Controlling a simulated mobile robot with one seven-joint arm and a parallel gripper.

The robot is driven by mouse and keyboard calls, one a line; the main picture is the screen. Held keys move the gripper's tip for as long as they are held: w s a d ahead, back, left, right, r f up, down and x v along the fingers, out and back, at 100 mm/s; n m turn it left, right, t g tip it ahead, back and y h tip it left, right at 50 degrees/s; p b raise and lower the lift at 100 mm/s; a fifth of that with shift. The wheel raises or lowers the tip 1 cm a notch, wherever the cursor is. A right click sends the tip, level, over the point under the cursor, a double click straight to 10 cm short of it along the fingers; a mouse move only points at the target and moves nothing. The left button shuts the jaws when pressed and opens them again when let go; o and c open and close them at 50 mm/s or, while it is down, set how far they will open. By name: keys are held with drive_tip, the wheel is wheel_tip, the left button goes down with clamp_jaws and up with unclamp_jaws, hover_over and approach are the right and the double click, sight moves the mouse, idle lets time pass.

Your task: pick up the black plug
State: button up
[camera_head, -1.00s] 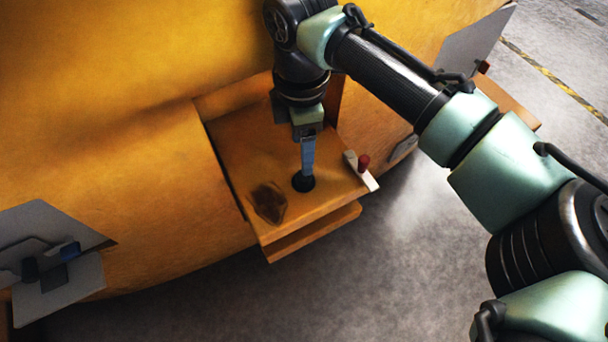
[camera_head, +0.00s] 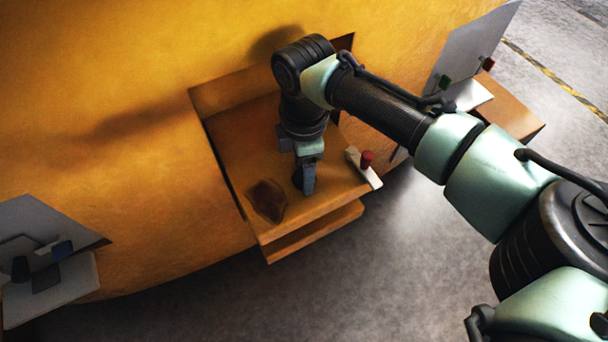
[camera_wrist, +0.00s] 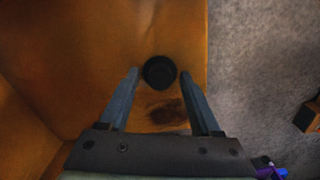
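The black plug (camera_head: 297,179) stands on the orange ledge (camera_head: 290,228) that juts from the large casting. In the head view it is partly hidden by my gripper (camera_head: 308,187). In the wrist view the plug (camera_wrist: 159,72) shows as a round dark disc between the tips of my gripper (camera_wrist: 159,73). The fingers are apart, with a gap on each side of the plug. Whether the fingertips are down at the plug's height is hard to tell.
A dark stain (camera_head: 267,200) marks the ledge beside the plug. A red peg (camera_head: 367,158) on a white strip sits at the ledge's right edge. A grey shelf (camera_head: 50,290) with dark and blue pieces is at left. Recess walls rise behind the ledge.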

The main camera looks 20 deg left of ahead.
clamp_jaws()
drive_tip(key=shift+r, duration=0.1)
wheel_tip(320, 180, up, 10)
drive_tip(key=p, duration=0.2)
drive_tip(key=shift+p, duration=0.3)
